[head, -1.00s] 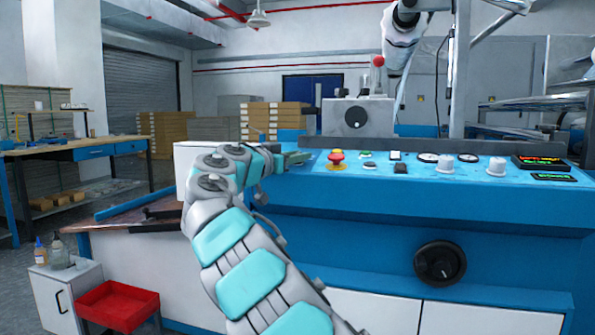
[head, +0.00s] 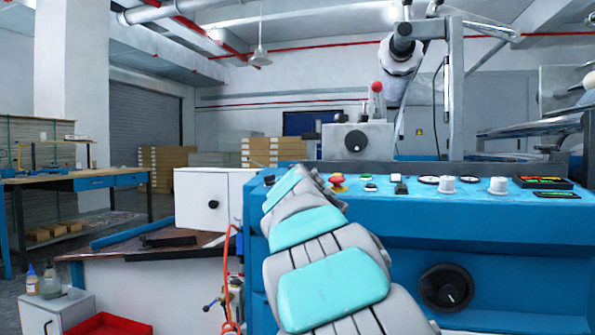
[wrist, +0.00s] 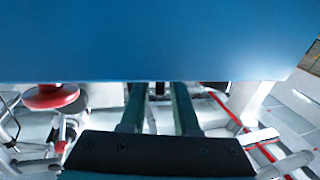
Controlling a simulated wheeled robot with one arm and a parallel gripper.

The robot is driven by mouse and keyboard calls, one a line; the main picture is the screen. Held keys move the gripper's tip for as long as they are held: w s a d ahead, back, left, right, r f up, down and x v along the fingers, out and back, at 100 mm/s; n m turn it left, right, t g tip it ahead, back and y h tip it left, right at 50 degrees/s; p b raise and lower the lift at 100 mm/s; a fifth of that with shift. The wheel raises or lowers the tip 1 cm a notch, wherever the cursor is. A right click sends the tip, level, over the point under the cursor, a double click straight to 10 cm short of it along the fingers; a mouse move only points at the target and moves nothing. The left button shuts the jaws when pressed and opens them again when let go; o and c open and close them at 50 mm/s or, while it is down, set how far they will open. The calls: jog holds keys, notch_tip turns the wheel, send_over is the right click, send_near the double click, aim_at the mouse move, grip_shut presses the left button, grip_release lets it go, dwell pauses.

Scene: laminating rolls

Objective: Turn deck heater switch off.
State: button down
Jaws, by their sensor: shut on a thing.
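The blue control console (head: 450,225) of the machine fills the right of the head view. My arm reaches forward over its left end and hides my gripper there. In the wrist view my gripper's two dark fingers (wrist: 159,95) run up to the edge of a blue surface (wrist: 160,40). They are shut on a small dark part (wrist: 159,88) between them. It may be the deck heater switch, but its label and position are hidden. On the console top are a red mushroom button (head: 338,181), a black switch (head: 401,188) and white knobs (head: 497,185).
A white box with a black knob (head: 213,204) stands left of the console. A red hose (head: 228,270) hangs by its left end. A black handwheel (head: 446,288) sticks out of the front. A red tray (head: 108,325) and a workbench (head: 80,180) are at the left.

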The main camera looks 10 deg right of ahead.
jog(key=shift+r+n+y+p, duration=0.1)
jog(key=shift+n+y+p, duration=1.55)
jog(key=shift+p, duration=1.95)
jog(key=shift+f+y+p, duration=0.45)
jog(key=shift+y+p, duration=0.1)
jog(key=shift+p, duration=0.2)
jog(key=c, duration=0.9)
grip_release()
jog(key=shift+w, duration=0.1)
jog(key=shift+r, duration=0.2)
jog(key=shift+s+r, duration=0.15)
jog(key=shift+s, duration=0.65)
jog(key=s, duration=0.6)
jog(key=shift+s+d+f+b, duration=0.15)
jog(key=shift+d+f+b, duration=0.05)
jog(key=shift+b, duration=0.2)
